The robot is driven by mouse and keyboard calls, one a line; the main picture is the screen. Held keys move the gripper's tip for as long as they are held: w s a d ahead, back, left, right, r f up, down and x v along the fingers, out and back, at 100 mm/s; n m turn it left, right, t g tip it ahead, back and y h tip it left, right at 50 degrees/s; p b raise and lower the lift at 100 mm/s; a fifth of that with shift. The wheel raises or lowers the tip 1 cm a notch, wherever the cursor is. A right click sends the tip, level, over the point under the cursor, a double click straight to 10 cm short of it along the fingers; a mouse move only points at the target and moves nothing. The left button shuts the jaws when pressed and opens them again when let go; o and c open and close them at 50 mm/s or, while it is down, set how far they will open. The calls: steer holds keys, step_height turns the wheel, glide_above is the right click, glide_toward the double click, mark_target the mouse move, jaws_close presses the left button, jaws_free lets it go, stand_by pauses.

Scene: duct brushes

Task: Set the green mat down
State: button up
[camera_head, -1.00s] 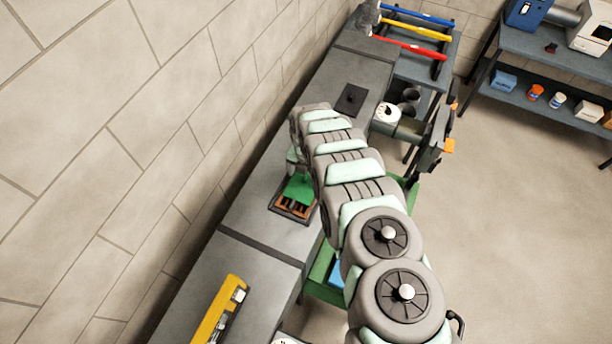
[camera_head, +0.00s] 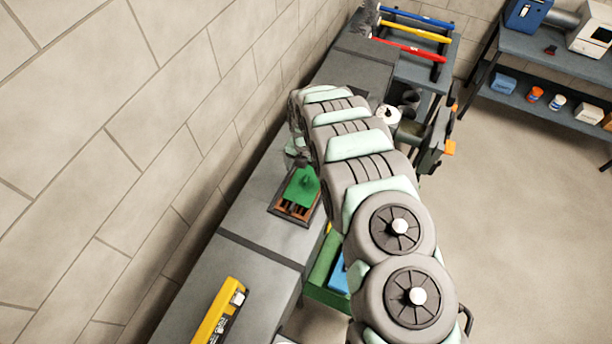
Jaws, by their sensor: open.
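The green mat (camera_head: 302,188) lies on a brown slotted tray (camera_head: 294,213) on the grey bench. It covers the tray's far part and leaves the near slots bare. A small raised green bit stands on the mat's top. My gripper (camera_head: 297,157) is just beyond and above the mat, open and seemingly apart from it. My own arm hides much of the gripper, so its fingertips are hard to make out.
The grey bench (camera_head: 262,228) runs along the block wall at left. A yellow tool (camera_head: 217,313) lies at its near end. Red, yellow and blue bars (camera_head: 412,33) lie on a rack at the far end. A green bin (camera_head: 325,270) is below the bench's right side.

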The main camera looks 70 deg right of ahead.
mark_target(306, 178)
step_height(306, 178, up, 8)
steer(key=b, duration=0.1)
steer(key=shift+f+b, duration=0.2)
steer(key=shift+b, duration=0.15)
stand_by(0.4)
